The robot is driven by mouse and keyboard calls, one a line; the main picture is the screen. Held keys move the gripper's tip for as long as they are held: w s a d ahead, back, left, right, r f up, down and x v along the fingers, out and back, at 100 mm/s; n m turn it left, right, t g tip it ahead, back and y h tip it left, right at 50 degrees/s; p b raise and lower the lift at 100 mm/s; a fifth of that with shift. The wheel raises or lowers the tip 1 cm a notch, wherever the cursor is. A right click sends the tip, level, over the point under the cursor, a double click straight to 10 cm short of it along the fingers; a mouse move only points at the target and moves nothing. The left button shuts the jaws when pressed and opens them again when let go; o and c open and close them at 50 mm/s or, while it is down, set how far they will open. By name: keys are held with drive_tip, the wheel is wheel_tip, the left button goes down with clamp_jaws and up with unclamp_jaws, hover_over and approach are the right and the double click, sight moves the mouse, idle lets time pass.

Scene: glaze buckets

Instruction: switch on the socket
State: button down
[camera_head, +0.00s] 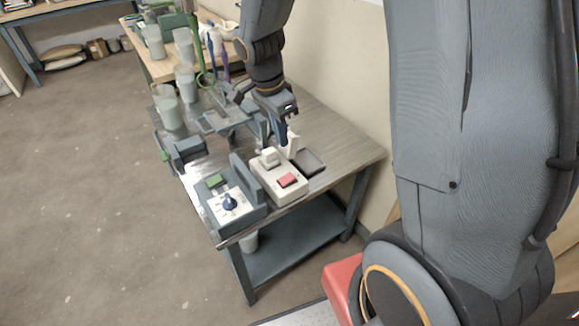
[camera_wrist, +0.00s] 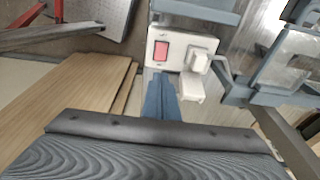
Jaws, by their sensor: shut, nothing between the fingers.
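The socket (camera_head: 283,190) is a cream box on the metal table (camera_head: 345,148), with a red rocker switch (camera_head: 287,180) and a white plug-like block (camera_head: 269,157) on top. In the wrist view, the socket (camera_wrist: 153,37) shows the red switch (camera_wrist: 162,51) beside the white block (camera_wrist: 199,57). My gripper (camera_head: 281,142) is above the table, behind the socket in the head view. In the wrist view, my shut, empty gripper (camera_wrist: 160,78) points towards the socket's edge near the red switch. I cannot tell whether it touches the socket. The switch's on or off state is unclear.
Several cups and a grey clamp-like device (camera_head: 183,152) stand farther left. The table's right side is clear.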

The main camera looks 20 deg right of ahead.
sight(291, 175)
drive_tip(key=f+p, duration=0.1)
drive_tip(key=f, duration=0.3)
drive_tip(key=d+f+p, duration=0.1)
drive_tip(key=f, duration=0.4)
drive_tip(key=d+f+p, duration=0.1)
drive_tip(key=f, duration=0.3)
drive_tip(key=shift+w+d+f, duration=0.15)
drive_tip(key=shift+w+f, duration=0.15)
drive_tip(key=shift+f, duration=0.1)
drive_tip(key=shift+f, duration=0.1)
